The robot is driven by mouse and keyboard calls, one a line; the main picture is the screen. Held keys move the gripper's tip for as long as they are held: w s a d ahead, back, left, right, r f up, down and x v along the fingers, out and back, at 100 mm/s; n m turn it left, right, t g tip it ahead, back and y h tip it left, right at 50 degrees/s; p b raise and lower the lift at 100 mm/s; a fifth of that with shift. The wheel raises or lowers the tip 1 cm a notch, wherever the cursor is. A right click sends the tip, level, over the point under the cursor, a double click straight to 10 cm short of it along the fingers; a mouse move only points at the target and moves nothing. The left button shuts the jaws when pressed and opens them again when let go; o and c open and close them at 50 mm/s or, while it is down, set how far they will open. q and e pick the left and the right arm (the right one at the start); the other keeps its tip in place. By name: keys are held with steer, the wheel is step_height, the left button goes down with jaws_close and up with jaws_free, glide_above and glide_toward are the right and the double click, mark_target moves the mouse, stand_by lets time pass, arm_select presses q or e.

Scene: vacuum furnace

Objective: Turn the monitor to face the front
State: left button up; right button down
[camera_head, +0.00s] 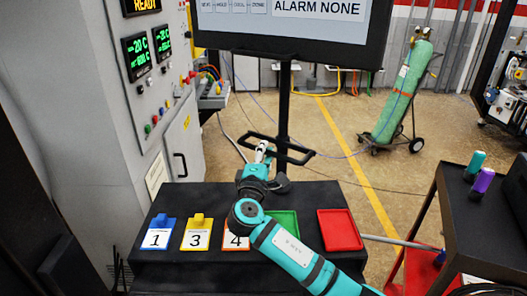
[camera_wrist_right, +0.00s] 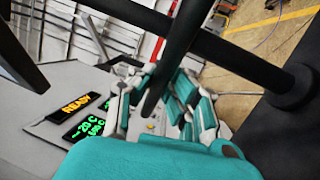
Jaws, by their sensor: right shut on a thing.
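The monitor (camera_head: 283,28) stands at the top of the head view on a black pole (camera_head: 284,105); its lower part faces me and reads "ALARM NONE", and its top is cut off. A black handle frame (camera_head: 296,158) sticks out from the pole below the screen. My right gripper (camera_head: 262,152) is at the left part of this handle, shut on it. In the right wrist view, the fingers (camera_wrist_right: 158,88) close around a dark bar (camera_wrist_right: 180,45) from both sides. My left gripper is not in view.
A black table (camera_head: 190,256) below holds numbered cards and green and red trays (camera_head: 339,230). A grey furnace cabinet (camera_head: 125,110) stands close on the left. A green gas cylinder (camera_head: 403,92) stands at the back right. A dark cart (camera_head: 470,225) is at the right.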

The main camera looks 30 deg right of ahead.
mark_target(282, 159)
steer(key=shift+s, duration=0.15)
steer(key=s+n+t+y, duration=0.1)
steer(key=n+t+y, duration=0.1)
steer(key=s+d+n+t+y, duration=0.1)
steer(key=y, duration=0.2)
steer(key=shift+s+d+n+t+y, duration=0.1)
steer(key=shift+s+n+t+y, duration=0.1)
steer(key=shift+n+t+y, duration=0.15)
steer(key=shift+s+d+n+t+y, duration=0.3)
steer(key=shift+n+y, duration=0.2)
steer(key=shift+y, duration=0.3)
steer(key=shift+s+d+n+t+y, duration=0.15)
steer(key=shift+s+n+t+y, duration=0.1)
steer(key=shift+n+y, duration=0.45)
steer(key=shift+s+d+n+t+y, duration=0.25)
steer(key=shift+n+t+y, duration=0.1)
steer(key=shift+y, duration=0.6)
steer(key=shift+r, duration=0.1)
steer(key=c, duration=1.3)
jaws_free()
steer(key=shift+s+a+f, duration=0.1)
steer(key=shift+s+f, duration=0.2)
steer(key=shift+s, duration=0.15)
steer(key=v, duration=1.1)
steer(key=shift+r, duration=0.25)
